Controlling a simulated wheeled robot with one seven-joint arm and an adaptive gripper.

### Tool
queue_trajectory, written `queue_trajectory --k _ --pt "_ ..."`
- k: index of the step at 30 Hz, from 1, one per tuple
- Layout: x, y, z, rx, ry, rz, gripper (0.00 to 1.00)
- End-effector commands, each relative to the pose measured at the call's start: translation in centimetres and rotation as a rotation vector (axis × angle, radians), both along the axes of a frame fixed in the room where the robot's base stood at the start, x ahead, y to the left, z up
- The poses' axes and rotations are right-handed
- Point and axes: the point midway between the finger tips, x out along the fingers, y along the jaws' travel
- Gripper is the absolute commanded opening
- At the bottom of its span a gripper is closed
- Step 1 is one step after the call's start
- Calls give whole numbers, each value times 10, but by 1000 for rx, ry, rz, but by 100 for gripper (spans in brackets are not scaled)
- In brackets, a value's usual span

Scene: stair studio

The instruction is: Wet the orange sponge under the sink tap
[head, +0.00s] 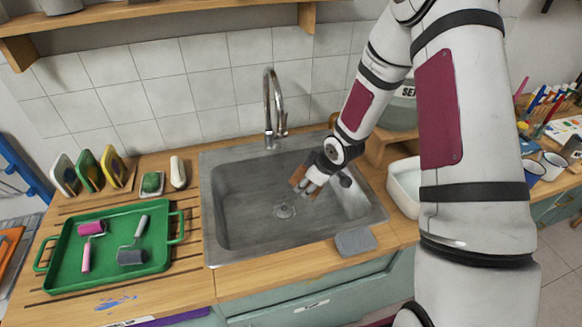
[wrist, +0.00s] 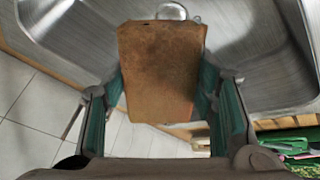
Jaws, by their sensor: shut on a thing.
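My gripper (head: 316,178) is shut on the orange sponge (head: 299,175), above the right part of the sink basin. In the wrist view the sponge (wrist: 160,85) is a brownish-orange block between my two fingers (wrist: 163,95). Its upper part there has darker, blotchy patches; I cannot tell if they are wet. The chrome tap (head: 273,105) arches at the back of the steel sink (head: 232,205), to the left of my gripper. In the head view the sponge is right of the spout, not clearly beneath it. No water stream can be made out.
A green tray (head: 105,272) with paint rollers stands left of the sink. A grey block (head: 355,242) lies on the front right edge. A white tub (head: 404,188) stands to the right. A wooden shelf (head: 150,14) hangs above. The basin's left side is free.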

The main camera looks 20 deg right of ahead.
Motion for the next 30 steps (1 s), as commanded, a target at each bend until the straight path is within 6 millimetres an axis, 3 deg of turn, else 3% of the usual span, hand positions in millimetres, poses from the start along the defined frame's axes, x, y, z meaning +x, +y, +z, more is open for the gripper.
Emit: queue_trajectory --k 15,30 --pt "-37 -11 31 0 0 -1 30" --pt "-36 -11 31 0 0 -1 30"
